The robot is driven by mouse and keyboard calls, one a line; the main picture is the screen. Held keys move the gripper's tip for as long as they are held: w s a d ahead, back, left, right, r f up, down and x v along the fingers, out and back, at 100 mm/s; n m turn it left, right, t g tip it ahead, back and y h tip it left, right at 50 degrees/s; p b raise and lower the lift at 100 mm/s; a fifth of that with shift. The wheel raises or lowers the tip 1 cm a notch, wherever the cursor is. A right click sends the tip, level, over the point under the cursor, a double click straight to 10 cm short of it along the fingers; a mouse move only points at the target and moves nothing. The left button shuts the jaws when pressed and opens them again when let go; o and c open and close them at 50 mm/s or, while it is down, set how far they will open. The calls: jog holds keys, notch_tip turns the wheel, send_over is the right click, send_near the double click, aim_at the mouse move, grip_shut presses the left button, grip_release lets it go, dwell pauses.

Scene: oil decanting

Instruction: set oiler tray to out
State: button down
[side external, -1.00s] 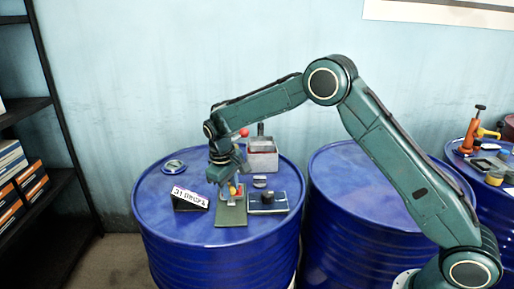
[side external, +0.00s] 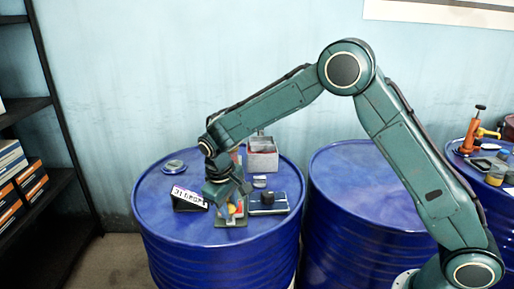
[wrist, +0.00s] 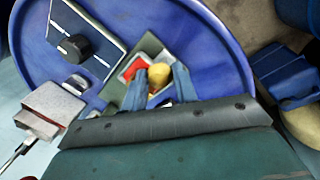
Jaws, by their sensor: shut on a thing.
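A green base plate (side external: 231,222) lies on the front of the blue drum top and shows in the wrist view (wrist: 148,45). A yellow ball-shaped knob (wrist: 160,80) and a red part in a pale frame (wrist: 130,68) sit over the plate. My gripper (wrist: 160,86) reaches down over the plate, its two fingers on either side of the yellow knob and shut on it. In the side view my gripper (side external: 231,205) covers much of this part. I cannot tell which piece is the oiler tray.
To the right on the drum is a blue plate with a black knob (side external: 268,198). Behind it are a small grey cylinder (side external: 260,181) and a grey box (side external: 262,160). A lettered sign (side external: 188,197) stands left, a round lid (side external: 174,167) behind it. The drum's left front is clear.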

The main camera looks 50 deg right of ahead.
jog(key=shift+s+a, duration=0.2)
jog(key=shift+a, duration=0.1)
jog(key=c, duration=1.3)
grip_release()
jog(key=shift+o, duration=1)
jog(key=shift+d, duration=0.1)
jog(key=shift+r, duration=0.1)
notch_tip(320, 180, up, 13)
jog(key=a, duration=0.2)
jog(key=shift+s+a+r, duration=0.2)
jog(key=shift+s+a, duration=0.05)
jog(key=shift+a, duration=0.1)
